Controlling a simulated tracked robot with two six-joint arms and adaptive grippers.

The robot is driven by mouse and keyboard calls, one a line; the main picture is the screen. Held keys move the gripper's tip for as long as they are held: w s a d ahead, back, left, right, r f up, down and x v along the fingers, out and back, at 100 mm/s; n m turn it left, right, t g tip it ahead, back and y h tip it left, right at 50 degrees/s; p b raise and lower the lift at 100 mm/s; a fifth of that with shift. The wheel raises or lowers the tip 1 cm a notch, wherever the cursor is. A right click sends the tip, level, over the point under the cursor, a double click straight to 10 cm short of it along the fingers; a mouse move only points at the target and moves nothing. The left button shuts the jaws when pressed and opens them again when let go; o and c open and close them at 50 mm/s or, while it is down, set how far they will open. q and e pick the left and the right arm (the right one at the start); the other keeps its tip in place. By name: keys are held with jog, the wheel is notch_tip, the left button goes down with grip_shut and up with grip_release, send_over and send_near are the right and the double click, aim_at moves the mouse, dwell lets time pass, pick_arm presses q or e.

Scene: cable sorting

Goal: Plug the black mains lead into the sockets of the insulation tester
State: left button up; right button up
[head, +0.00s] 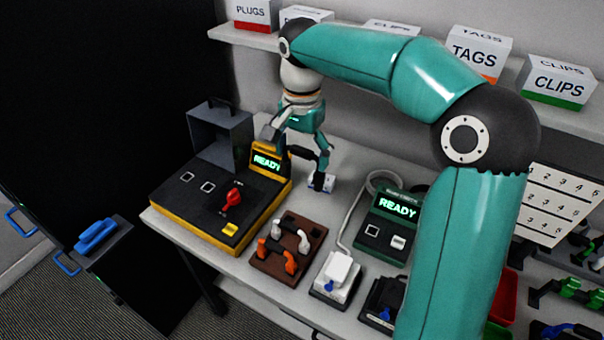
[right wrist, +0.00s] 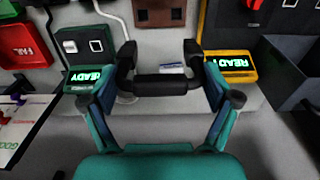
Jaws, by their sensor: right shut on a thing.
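My right gripper (head: 298,157) is shut on the black mains lead (right wrist: 160,86), a U-shaped piece with a thick plug at each end. In the right wrist view the lead spans the gap between the fingers. In the head view the gripper holds it above the bench, beside the lit READY display of the yellow-edged tester (head: 262,222). This tester has two pale-outlined sockets (head: 197,182) in its black top, a red lever (head: 231,199) and a yellow button. The sockets look empty, left of the gripper. My left gripper is not in view.
A brown board (head: 263,267) holds white and orange leads. A green tester (head: 381,238) with a READY display and a white adapter (head: 338,272) stand right of it. A grey open box (head: 218,132) stands behind the yellow-edged tester. Labelled boxes line the shelf above.

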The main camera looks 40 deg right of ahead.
notch_tip(320, 180, up, 2)
jog(key=shift+r, duration=0.1)
jog(key=shift+r+p, duration=0.3)
jog(key=shift+p, duration=0.15)
jog(key=shift+r+p, duration=1.15)
